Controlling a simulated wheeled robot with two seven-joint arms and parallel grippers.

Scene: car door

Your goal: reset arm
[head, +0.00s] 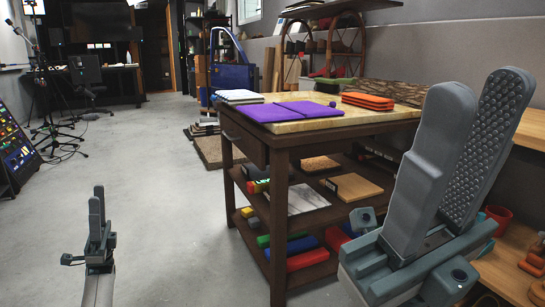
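My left gripper (97,198) is at the lower left, pointing up above the bare floor. Its two fingers overlap in this view, so the gap between them cannot be judged. My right gripper (478,95) is large and close at the right, also pointing up and tilted to the right. Its fingers are apart, and the studded inner pad of one finger shows. I see nothing held in it. A blue car door (232,76) stands upright in the background, behind the wooden table.
A wooden table (318,121) with purple mats (303,109), orange pads (368,101) and loaded lower shelves stands in the middle, left of my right gripper. A wooden shelf unit (508,265) is at the right. The grey floor (165,170) at left is largely clear.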

